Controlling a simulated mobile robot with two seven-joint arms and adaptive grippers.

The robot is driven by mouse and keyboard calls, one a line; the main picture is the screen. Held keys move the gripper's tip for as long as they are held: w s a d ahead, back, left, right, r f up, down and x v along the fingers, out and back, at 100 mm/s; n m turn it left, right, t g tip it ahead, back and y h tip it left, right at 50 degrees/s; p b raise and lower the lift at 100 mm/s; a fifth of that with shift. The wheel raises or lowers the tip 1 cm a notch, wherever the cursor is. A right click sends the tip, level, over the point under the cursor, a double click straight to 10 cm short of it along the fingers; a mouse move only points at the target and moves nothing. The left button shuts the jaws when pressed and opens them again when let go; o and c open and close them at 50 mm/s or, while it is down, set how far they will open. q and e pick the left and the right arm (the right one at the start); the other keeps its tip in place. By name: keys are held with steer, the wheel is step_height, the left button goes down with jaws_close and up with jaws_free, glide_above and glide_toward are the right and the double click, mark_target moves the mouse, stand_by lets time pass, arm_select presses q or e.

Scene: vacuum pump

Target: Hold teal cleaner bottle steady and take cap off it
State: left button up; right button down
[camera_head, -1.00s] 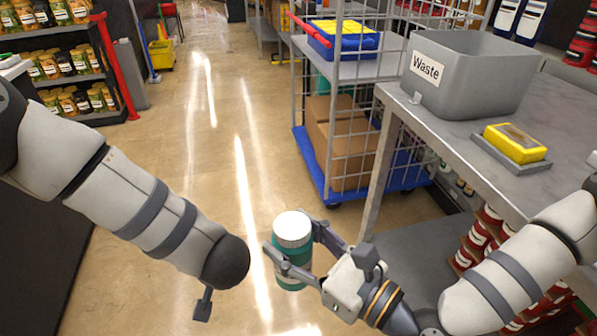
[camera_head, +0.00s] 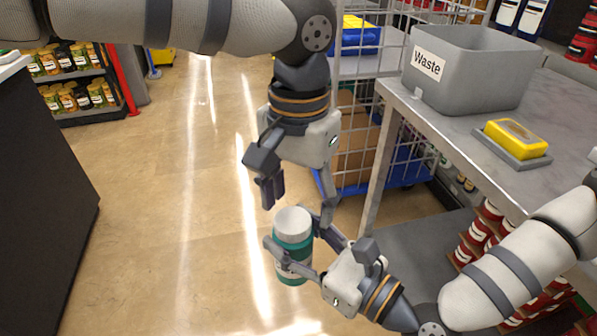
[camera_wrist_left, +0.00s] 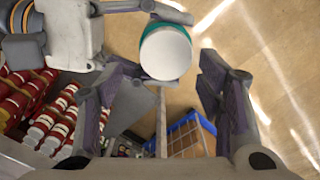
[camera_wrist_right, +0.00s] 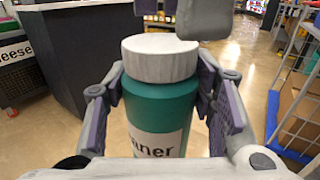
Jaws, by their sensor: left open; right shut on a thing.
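The teal cleaner bottle (camera_head: 292,258) is upright in mid-air with its white cap (camera_head: 293,221) on top. My right gripper (camera_head: 296,250) is shut on the bottle's body, with a finger on each side; the right wrist view shows the bottle (camera_wrist_right: 160,112) and its cap (camera_wrist_right: 160,57) close up. My left gripper (camera_head: 299,203) is open and points down just above the cap. In the left wrist view the cap (camera_wrist_left: 166,51) lies beyond the open fingers, towards the top, and is not between the fingertips.
A steel table (camera_head: 440,125) on the right holds a grey Waste bin (camera_head: 470,75) and a yellow sponge on a grey tray (camera_head: 517,140). A wire cart (camera_head: 350,140) stands behind my left gripper. A black counter (camera_head: 45,190) is at the left. The floor between is clear.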

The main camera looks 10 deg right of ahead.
mark_target(293, 249)
arm_select(q)
steer(key=shift+f, duration=1.35)
steer(key=shift+s+d, duration=0.1)
steer(key=c, duration=1.2)
steer(key=o, duration=1.3)
steer(key=shift+c, duration=0.2)
